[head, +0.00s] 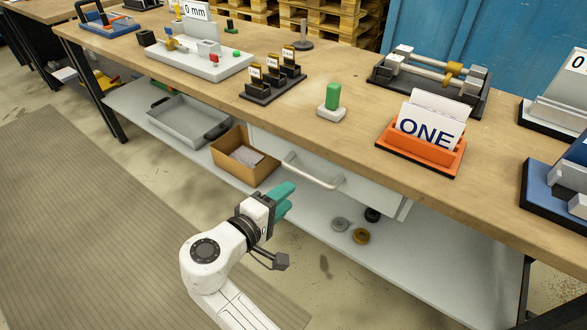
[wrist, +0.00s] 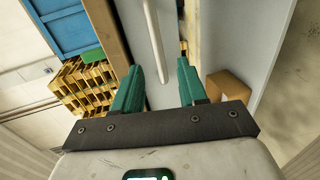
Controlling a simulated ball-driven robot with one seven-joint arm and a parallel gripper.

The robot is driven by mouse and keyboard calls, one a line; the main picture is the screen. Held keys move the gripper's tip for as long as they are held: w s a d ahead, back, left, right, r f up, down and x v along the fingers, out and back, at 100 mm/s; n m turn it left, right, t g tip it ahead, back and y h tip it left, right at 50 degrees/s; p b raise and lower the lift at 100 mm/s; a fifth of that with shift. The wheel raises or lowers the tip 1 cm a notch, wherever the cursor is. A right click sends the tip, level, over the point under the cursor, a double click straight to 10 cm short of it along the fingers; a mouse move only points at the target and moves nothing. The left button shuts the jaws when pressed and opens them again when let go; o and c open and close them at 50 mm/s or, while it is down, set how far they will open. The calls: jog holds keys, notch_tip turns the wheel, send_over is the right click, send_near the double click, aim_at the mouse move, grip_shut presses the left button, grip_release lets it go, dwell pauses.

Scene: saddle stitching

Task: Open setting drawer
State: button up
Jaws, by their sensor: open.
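The setting drawer (head: 362,191) is a white-fronted drawer under the workbench top, with a pale bar handle (head: 313,172) across its front. I cannot tell whether the drawer is fully closed. My gripper (head: 289,198) has teal fingers and is open and empty, in front of the drawer and a little below and left of the handle in the head view. In the wrist view the handle (wrist: 155,45) runs lengthwise ahead of the gap between the fingertips (wrist: 160,75), on the drawer front (wrist: 138,42). The handle appears apart from the fingers.
The wooden workbench (head: 350,120) carries several fixtures, a green-topped block (head: 332,98) and an orange card holder (head: 420,150). On the lower shelf are a cardboard box (head: 243,160), a grey tray (head: 183,120) and small round parts (head: 361,236). Floor in front is open.

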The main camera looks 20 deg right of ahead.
aim_at(303, 177)
jog(key=x, duration=0.3)
jog(key=b+x, duration=0.1)
jog(key=x, duration=0.3)
jog(key=w+x, duration=0.1)
jog(key=x, duration=0.2)
jog(key=shift+w+a+r, duration=0.15)
jog(key=shift+w+r, duration=0.05)
jog(key=shift+c, duration=0.4)
grip_shut()
